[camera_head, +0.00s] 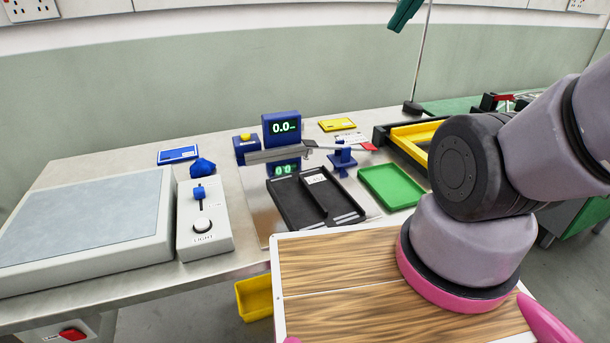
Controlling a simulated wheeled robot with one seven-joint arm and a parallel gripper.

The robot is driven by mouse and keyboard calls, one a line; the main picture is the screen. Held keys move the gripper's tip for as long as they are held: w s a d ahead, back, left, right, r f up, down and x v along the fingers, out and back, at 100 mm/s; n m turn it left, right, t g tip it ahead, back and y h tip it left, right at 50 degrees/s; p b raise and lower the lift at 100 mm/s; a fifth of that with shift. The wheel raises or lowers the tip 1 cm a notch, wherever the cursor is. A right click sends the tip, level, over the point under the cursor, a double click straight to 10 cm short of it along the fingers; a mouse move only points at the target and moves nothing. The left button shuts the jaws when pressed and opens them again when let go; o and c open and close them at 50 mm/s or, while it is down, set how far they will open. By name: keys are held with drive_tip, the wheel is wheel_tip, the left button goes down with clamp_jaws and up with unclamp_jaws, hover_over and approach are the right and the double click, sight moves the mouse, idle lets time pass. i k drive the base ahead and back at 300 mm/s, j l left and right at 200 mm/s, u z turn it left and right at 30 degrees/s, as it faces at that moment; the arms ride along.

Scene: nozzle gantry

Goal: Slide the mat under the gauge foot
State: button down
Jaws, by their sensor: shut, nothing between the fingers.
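A blue box with a lit display reading 0.0 (281,129) stands near the back of the bench, and it looks like the gauge. A grey bar (278,154) runs in front of it above a shiny metal plate (254,200). I cannot make out the gauge foot. No thing is clearly the mat; a flat green piece with a raised rim (393,187) lies right of a black tray (290,203) and apart from the grey bar. My arm shows at the right, but my gripper is outside the view.
A small blue stand (343,159) is beside the grey bar. A light control box (204,228) and a large grey panel (85,225) fill the left. Yellow and black frames (412,135) stand at the back right. A yellow bin (254,298) is below the bench edge.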

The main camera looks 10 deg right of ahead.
sight(311, 200)
drive_tip(key=k+j, duration=0.25)
drive_tip(key=j, duration=0.2)
drive_tip(key=k+j+z, duration=0.15)
drive_tip(key=j, duration=0.3)
drive_tip(key=k+j, duration=0.35)
drive_tip(key=k+j+z, duration=0.15)
drive_tip(key=j, duration=0.35)
drive_tip(key=k, duration=0.1)
